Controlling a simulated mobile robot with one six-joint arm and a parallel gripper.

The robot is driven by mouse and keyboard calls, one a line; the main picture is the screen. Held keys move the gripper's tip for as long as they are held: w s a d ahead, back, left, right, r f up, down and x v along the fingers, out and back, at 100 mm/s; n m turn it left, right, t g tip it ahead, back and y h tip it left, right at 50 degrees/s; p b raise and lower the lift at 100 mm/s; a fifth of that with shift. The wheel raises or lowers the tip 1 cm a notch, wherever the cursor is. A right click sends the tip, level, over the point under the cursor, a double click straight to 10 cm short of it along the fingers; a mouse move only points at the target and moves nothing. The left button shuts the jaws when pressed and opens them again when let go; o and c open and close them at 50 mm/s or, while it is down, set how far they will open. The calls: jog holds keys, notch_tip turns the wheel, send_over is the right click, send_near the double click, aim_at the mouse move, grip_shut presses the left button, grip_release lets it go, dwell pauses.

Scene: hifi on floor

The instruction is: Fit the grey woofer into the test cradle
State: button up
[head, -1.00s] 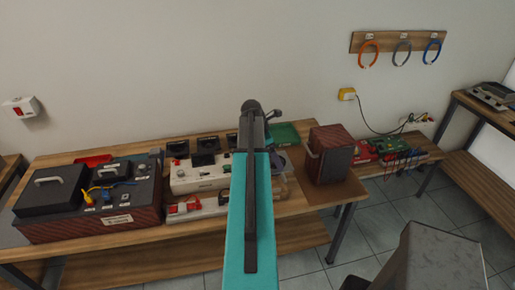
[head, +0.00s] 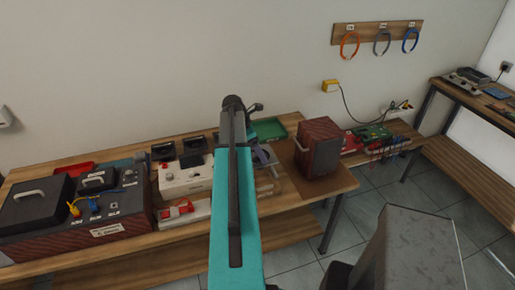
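My teal arm reaches forward through the middle of the head view and hides part of the bench. The dark end of my arm, with my gripper (head: 254,107), is small and seen from behind. Its fingers cannot be made out, nor whether it holds anything. A grey rounded piece (head: 263,156) shows just right of my arm, partly hidden. I cannot tell whether it is the grey woofer or part of the test cradle. No other woofer or cradle can be made out clearly.
A wood-brown speaker box (head: 320,147) stands on a brown mat (head: 329,182) at the bench's right end. A green tray (head: 268,129) lies behind my arm's end. A white instrument (head: 185,177) and a large dark-red unit (head: 112,220) fill the left.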

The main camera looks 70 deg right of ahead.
jog(key=shift+f, duration=1.3)
jog(key=shift+s+f, duration=0.15)
jog(key=shift+f, duration=0.2)
dwell(0.5)
notch_tip(320, 180, down, 9)
jog(key=b, duration=0.3)
jog(key=shift+b, duration=0.35)
dwell(3.5)
jog(key=o, duration=1.8)
jog(key=shift+r, duration=0.1)
jog(key=shift+o, duration=0.2)
